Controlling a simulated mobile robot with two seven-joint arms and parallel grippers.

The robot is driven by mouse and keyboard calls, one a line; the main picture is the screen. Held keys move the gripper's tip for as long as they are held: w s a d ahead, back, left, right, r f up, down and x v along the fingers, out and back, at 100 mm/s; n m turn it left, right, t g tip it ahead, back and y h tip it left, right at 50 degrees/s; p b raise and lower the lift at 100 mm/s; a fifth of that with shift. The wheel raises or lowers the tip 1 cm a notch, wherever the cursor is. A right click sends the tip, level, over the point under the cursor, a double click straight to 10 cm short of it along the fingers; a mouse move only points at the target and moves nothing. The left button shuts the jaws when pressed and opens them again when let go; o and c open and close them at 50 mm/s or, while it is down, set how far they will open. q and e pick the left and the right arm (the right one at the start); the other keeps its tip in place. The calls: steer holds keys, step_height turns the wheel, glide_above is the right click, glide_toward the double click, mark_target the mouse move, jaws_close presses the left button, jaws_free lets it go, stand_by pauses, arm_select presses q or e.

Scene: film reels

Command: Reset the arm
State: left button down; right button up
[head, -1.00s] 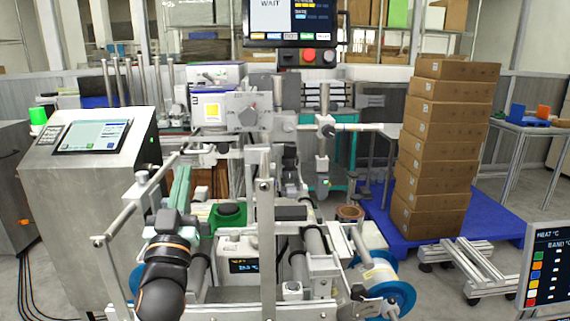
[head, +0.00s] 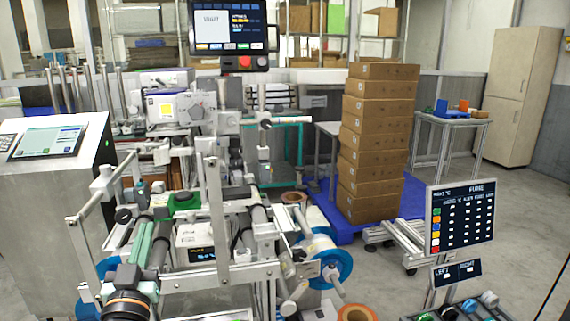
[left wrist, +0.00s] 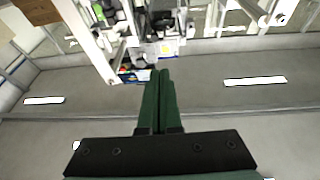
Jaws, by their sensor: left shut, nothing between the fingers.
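My left gripper (head: 148,228) has pale green fingers and shows at the lower left of the head view, in front of the metal film machine (head: 215,190). In the left wrist view its two dark green fingers (left wrist: 160,75) lie side by side, shut and empty. The black wrist with an orange ring (head: 127,303) is mine and runs off the bottom edge. The fingers overlap the machine's frame in the head view; whether they touch it I cannot tell. My right gripper is not in view.
Blue-flanged reels (head: 338,264) sit on the machine, beside a metal frame bar (head: 215,225). A control cabinet (head: 40,190) stands left. Stacked cartons (head: 375,145) stand on a blue pallet (head: 412,196). A display (head: 461,218) stands at right. Open floor (head: 520,220) lies beyond.

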arm_select(q)
steer(key=s+d+f+m+g+h, duration=0.1)
steer(key=s+d+f+g+h, duration=0.2)
steer(key=f, duration=0.8)
steer(key=s+d+f+m+g+h, duration=0.1)
steer(key=s+d+f+g, duration=0.2)
steer(key=f, duration=0.9)
steer(key=s+d+f+m+g+h, duration=0.1)
steer(key=s+d+f+g, duration=0.2)
steer(key=s+f, duration=0.6)
steer(key=s+d+f+m+g+h, duration=0.1)
steer(key=s+d+f+g+h, duration=0.2)
steer(key=s+f, duration=0.65)
steer(key=s+a+r+y+p, duration=0.2)
steer(key=a+r+p, duration=0.1)
steer(key=r+p, duration=1.1)
steer(key=shift+n+p, duration=0.4)
steer(key=shift+p, duration=0.4)
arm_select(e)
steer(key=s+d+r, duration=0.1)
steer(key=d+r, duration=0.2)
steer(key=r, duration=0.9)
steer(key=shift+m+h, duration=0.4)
